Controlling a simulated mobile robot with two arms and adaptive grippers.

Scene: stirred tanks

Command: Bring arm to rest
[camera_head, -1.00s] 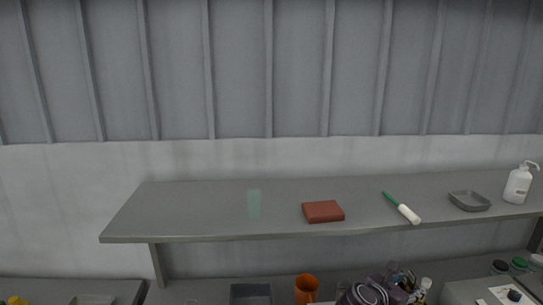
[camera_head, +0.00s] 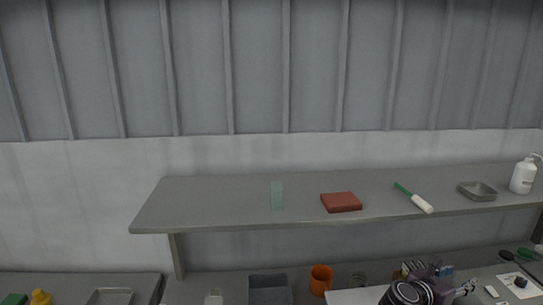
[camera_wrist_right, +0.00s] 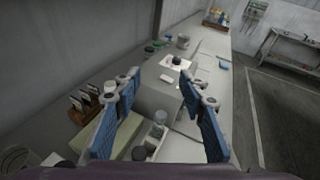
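My right gripper (camera_head: 428,289) shows at the lower right of the head view, in front of the bench below the shelf. In the right wrist view my right gripper (camera_wrist_right: 162,115) has its two blue-padded fingers spread wide apart. Nothing is held between them; the bench and items on it show through the gap. My left gripper is not in the head view.
A grey shelf (camera_head: 235,213) carries a green translucent piece (camera_head: 277,196), a red-brown block (camera_head: 341,202), a green-and-white tool (camera_head: 414,198), a grey dish (camera_head: 477,191) and a white bottle (camera_head: 523,176). Below are a grey bin (camera_head: 269,294) and an orange mug (camera_head: 321,279). Floor (camera_wrist_right: 285,115) is clear.

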